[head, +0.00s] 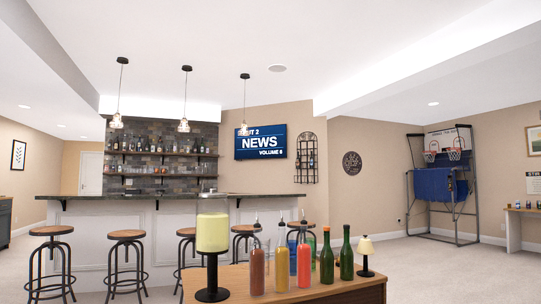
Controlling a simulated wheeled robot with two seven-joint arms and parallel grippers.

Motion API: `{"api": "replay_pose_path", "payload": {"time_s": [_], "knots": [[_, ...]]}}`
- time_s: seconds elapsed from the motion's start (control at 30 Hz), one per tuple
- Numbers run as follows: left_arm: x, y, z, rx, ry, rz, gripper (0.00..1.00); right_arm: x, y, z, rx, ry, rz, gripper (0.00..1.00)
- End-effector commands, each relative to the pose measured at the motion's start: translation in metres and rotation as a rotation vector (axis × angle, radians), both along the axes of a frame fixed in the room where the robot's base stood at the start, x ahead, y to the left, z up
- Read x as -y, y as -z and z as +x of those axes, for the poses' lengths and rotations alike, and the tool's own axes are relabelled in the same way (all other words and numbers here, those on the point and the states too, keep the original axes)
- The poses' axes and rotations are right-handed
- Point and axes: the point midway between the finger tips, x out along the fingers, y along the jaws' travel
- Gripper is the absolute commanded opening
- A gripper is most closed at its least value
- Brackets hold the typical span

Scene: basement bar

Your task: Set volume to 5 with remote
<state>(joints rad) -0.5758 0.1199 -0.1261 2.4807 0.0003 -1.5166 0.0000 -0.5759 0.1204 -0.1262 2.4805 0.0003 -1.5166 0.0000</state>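The wall television (275,141) is on, beside the bar shelves. Its blue screen reads "NEWS", with "VOLUME" and a small digit below that looks like 6. The line above is partly cut off and ends in "UT 2". I see no remote in the head view. Neither of my grippers is in view.
Close in front is a wooden table (336,292) with a yellow-shaded lamp (212,233), several bottles (304,262) and a small lamp (366,250). Behind it are several stools (126,236) and the bar counter (90,198). An arcade basketball game (441,186) stands right. Carpet is open between.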

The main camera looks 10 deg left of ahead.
Motion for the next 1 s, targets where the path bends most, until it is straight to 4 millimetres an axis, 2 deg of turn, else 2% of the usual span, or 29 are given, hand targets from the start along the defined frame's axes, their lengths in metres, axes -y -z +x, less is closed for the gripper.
{"api": "replay_pose_path", "payload": {"time_s": [0.03,0.4,0.43,1.0], "knots": [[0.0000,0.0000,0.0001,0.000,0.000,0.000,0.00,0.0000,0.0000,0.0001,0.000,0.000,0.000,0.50],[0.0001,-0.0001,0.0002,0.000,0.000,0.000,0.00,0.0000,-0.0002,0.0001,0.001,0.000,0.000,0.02],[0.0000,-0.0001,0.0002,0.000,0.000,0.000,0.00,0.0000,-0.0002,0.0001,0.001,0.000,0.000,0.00],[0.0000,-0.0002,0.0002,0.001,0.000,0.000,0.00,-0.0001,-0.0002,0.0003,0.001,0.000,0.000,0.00]]}}
